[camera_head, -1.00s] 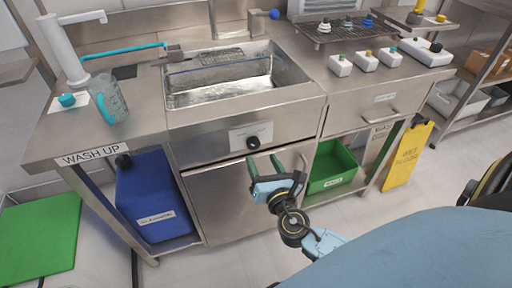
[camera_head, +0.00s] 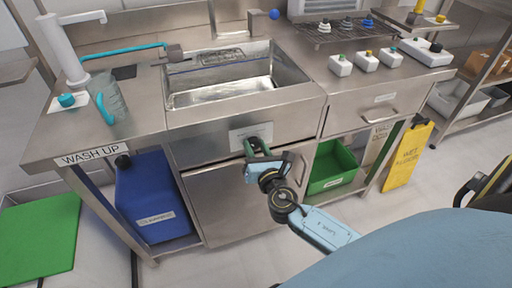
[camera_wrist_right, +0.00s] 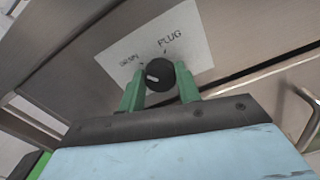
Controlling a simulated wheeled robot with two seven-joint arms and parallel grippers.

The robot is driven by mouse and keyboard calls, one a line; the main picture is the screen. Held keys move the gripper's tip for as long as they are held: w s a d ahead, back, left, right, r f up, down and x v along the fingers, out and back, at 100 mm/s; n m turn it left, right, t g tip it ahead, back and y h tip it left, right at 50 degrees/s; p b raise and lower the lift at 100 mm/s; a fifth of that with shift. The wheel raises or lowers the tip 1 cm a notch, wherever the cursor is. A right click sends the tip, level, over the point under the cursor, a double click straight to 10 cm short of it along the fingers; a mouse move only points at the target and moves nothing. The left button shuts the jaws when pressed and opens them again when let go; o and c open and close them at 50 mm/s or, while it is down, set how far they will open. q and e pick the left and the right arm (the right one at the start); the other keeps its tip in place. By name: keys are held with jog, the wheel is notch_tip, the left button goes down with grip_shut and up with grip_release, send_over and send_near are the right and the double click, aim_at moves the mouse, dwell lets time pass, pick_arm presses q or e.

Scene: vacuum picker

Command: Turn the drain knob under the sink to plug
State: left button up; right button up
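The black drain knob (camera_wrist_right: 160,75) sits on the sink's front panel, on a white label (camera_wrist_right: 170,45) reading DRAIN at left and PLUG at right. Its white mark points left, toward the DRAIN side. In the head view the label (camera_head: 240,136) shows below the sink basin (camera_head: 225,98). My right gripper (camera_head: 257,147) is at the knob and hides most of it there. In the right wrist view, its green fingers (camera_wrist_right: 160,87) are open, one on each side of the knob. Contact with the knob cannot be told. My left gripper is not in view.
A blue canister (camera_head: 150,200) and a green bin (camera_head: 332,168) stand under the counter. A yellow floor sign (camera_head: 407,155) stands at the right.

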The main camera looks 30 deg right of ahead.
jog(key=shift+c, duration=1)
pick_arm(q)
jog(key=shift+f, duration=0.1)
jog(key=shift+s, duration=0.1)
pick_arm(e)
jog(key=shift+m+b, duration=0.75)
jog(key=shift+m, duration=0.45)
jog(key=m+b, duration=0.3)
jog(key=m, duration=0.4)
jog(key=shift+d+f, duration=0.1)
jog(key=shift+d, duration=0.05)
jog(key=m, duration=0.2)
jog(key=shift+m+b, duration=0.4)
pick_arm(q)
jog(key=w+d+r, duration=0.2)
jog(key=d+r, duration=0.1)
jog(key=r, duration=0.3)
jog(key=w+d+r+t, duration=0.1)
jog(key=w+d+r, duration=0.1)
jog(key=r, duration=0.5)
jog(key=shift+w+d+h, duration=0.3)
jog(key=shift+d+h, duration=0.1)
pick_arm(e)
jog(key=shift+m, duration=1.8)
